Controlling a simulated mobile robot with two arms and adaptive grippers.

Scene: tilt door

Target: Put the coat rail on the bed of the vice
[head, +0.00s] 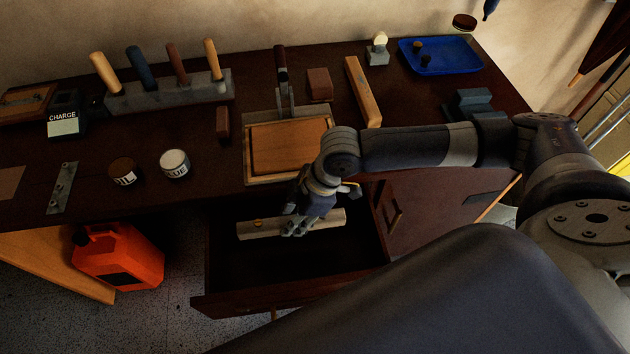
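A pale bar with a small brass-coloured spot, which I take for the coat rail (328,218), lies across the open drawer, slightly slanted. Whether it rests in the drawer or hangs above its floor I cannot tell. My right gripper (297,228) reaches down over the bar's middle from the right, fingers at the bar, hiding part of it. Whether the fingers are closed on it is unclear. A blue-grey block with a raised part, which looks like the vice (473,100), stands at the bench's right end; its bed is hard to make out. My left gripper is out of view.
The open drawer (245,297) juts from the dark bench (215,195). A wooden board (285,147), wooden bar (362,92), blue tray (455,65), tool rack (170,95), two tins (174,163) and metal strip (62,187) occupy the top. A red can (125,258) stands below.

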